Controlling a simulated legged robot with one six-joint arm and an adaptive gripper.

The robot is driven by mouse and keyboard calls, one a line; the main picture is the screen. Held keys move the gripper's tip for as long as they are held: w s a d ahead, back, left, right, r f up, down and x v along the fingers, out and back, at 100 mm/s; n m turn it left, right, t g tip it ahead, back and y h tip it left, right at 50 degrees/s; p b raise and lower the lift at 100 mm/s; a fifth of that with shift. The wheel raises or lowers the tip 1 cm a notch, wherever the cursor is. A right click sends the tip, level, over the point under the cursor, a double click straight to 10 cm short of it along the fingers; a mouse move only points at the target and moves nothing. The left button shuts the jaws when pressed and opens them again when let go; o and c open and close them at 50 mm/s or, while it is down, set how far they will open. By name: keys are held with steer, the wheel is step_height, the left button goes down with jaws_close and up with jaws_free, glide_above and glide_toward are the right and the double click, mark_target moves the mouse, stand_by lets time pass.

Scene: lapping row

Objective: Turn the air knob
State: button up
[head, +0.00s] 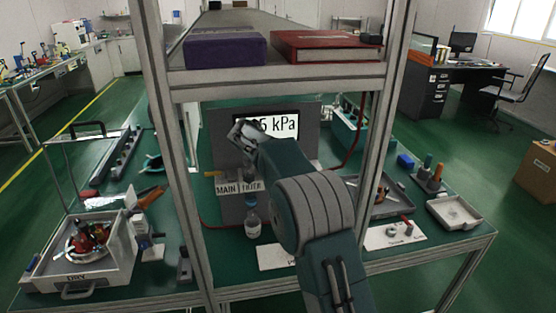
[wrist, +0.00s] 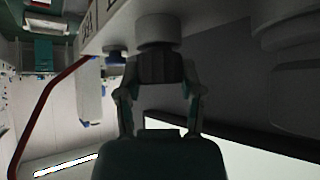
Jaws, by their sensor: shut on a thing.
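The dark ribbed knob (wrist: 160,67) sits on a grey round body (wrist: 157,30) in the wrist view. My gripper (wrist: 160,92) has one finger on each side of the knob and is shut on it. In the head view, my gripper (head: 246,138) is in front of the grey panel (head: 312,140), and the knob is hidden behind my gripper and arm. The pressure display (head: 285,123) reads "6 kPa" at its visible end; its left digits are covered. Labels MAIN (head: 227,189) and FILTER (head: 251,187) are below my gripper.
Frame posts (head: 168,140) stand left and right of my arm, with a shelf (head: 280,80) above. The shelf holds a purple box (head: 224,49) and a red book (head: 325,46). A clear bottle (head: 253,226) is below the labels. A red hose (wrist: 42,105) runs beside the gripper.

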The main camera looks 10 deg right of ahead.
steer(key=shift+a+f, duration=0.1)
steer(key=shift+f, duration=0.2)
steer(key=o, duration=1.2)
steer(key=shift+a+r, duration=0.1)
steer(key=shift+r, duration=0.05)
steer(key=shift+r, duration=0.1)
steer(key=shift+s+a+r, duration=0.1)
steer(key=shift+r, duration=0.1)
steer(key=v, duration=1.1)
steer(key=shift+s+a, duration=0.1)
steer(key=shift+a, duration=0.15)
steer(key=shift+s, duration=0.1)
